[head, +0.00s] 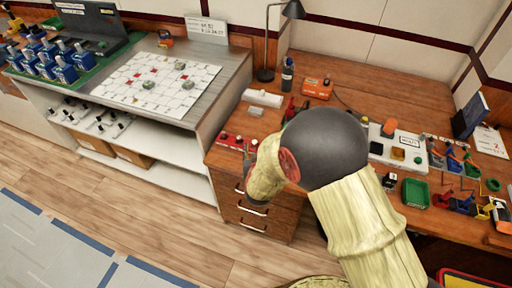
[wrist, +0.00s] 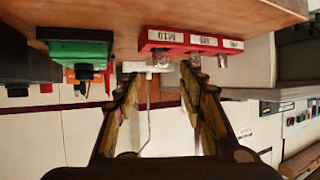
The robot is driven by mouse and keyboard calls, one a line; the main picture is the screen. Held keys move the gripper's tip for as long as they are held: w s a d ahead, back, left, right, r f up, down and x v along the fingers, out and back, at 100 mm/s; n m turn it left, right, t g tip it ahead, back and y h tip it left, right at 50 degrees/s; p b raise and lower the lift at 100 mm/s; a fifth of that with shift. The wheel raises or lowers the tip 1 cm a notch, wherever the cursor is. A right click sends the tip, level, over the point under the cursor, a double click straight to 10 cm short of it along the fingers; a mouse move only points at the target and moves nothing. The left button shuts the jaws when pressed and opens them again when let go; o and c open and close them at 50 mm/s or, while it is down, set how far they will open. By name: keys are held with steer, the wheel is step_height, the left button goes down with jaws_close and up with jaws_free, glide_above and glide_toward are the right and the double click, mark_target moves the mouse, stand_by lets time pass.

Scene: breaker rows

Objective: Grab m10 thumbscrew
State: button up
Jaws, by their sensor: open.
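The red rack (wrist: 195,42) shows upside down at the top of the wrist view, with white labels reading M10, M8 and a third too small to read surely. Small grey thumbscrews, such as one by the M8 label (wrist: 196,58), stick out of it. In the head view the rack (head: 237,143) sits at the desk's left front edge; my arm hides the gripper there.
A green and black object (wrist: 82,52) stands beside the rack in the wrist view. On the wooden desk, a white box (head: 262,98), an orange device (head: 318,88) and a black lamp (head: 266,50) stand behind. A green tray (head: 416,193) lies to the right.

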mark_target(255, 142)
steer(key=b+x, duration=0.2)
steer(key=x, duration=0.3)
steer(key=shift+w+f, duration=0.15)
steer(key=shift+w, duration=0.05)
steer(key=c, duration=0.3)
jaws_close()
